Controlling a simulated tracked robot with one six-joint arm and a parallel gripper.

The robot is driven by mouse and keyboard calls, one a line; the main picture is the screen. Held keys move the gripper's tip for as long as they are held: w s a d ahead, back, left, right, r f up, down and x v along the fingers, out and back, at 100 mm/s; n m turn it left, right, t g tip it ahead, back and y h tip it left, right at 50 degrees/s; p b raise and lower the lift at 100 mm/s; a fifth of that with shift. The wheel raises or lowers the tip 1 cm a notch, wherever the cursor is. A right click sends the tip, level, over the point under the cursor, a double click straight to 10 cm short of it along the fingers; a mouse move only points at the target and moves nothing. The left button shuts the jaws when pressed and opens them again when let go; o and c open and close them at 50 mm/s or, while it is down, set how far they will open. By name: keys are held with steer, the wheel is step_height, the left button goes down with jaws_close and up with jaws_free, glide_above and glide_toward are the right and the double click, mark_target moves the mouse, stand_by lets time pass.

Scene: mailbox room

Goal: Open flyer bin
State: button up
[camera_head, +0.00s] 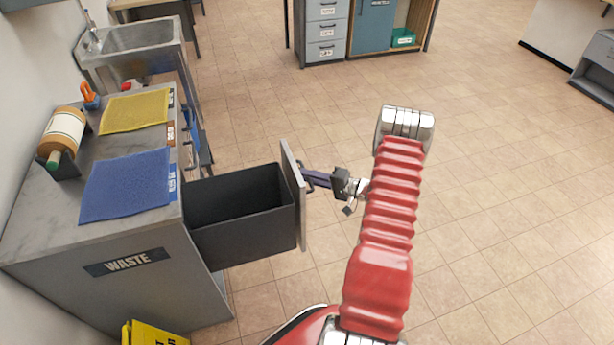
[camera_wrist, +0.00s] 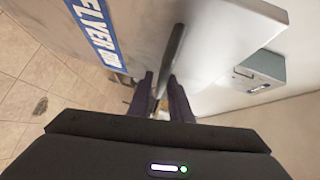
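The flyer bin (camera_head: 240,210) is a dark grey open-topped bin pulled out to the right from the grey waste cabinet, with its empty-looking inside visible. Its grey front panel (camera_head: 292,190) stands clear of the cabinet. In the wrist view the panel carries a blue FLYER BIN label (camera_wrist: 98,30). A dark bar handle (camera_wrist: 174,52) runs along the panel and passes between the fingers of my gripper (camera_wrist: 160,88). My gripper (camera_head: 311,180) reaches the handle from the right in the head view, its purple fingers closed around the bar.
The waste cabinet (camera_head: 150,290) carries a yellow mat (camera_head: 136,111), a blue mat (camera_head: 125,185) and a roll holder (camera_head: 62,135). A yellow object (camera_head: 152,334) stands at its front. A metal sink (camera_head: 135,42) is behind. The tiled floor (camera_head: 500,180) to the right is clear.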

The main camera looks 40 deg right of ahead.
steer(key=v, duration=1.2)
steer(key=shift+s+d, duration=0.15)
steer(key=shift+s, duration=0.1)
